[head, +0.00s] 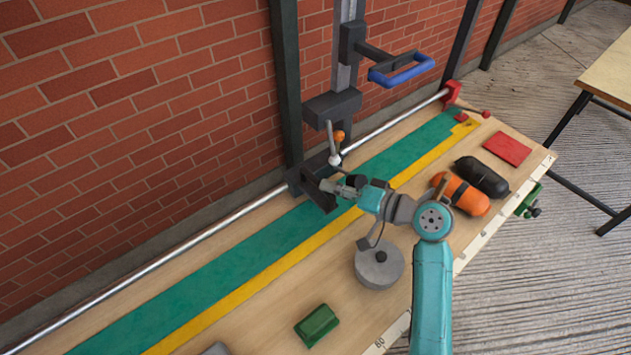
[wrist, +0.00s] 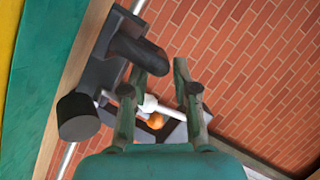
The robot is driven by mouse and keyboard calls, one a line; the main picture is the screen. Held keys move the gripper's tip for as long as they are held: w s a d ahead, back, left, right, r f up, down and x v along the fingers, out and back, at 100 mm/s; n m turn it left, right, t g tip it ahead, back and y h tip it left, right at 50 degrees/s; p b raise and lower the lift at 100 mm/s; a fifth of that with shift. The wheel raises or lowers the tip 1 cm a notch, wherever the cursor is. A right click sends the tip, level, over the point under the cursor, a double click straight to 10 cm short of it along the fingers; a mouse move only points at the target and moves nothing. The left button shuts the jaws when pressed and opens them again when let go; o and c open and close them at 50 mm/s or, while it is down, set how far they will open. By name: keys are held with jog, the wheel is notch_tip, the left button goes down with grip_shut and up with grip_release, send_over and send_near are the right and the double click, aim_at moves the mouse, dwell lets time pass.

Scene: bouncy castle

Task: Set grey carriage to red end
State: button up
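The dark grey carriage (head: 316,196) sits on the silver rail (head: 232,209) near the middle of the bench. It also shows at the left of the wrist view (wrist: 110,62), with a dark rounded grip and a short black cylinder (wrist: 77,117). The red end (head: 452,93) is a red bracket at the rail's far right. My gripper (head: 332,188) is at the carriage's front right side in the head view; contact is unclear. In the wrist view my gripper (wrist: 160,80) has its fingers apart. A white-tipped rod (wrist: 150,103) and orange knob (wrist: 155,121) show beyond the gap.
A dark block (head: 332,107) on the upright post stands above the carriage. A blue handle (head: 402,70) juts out from the post.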

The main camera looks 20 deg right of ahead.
aim_at(317, 180)
jog(key=shift+x, duration=2.45)
grip_shut()
jog(key=shift+d, duration=0.1)
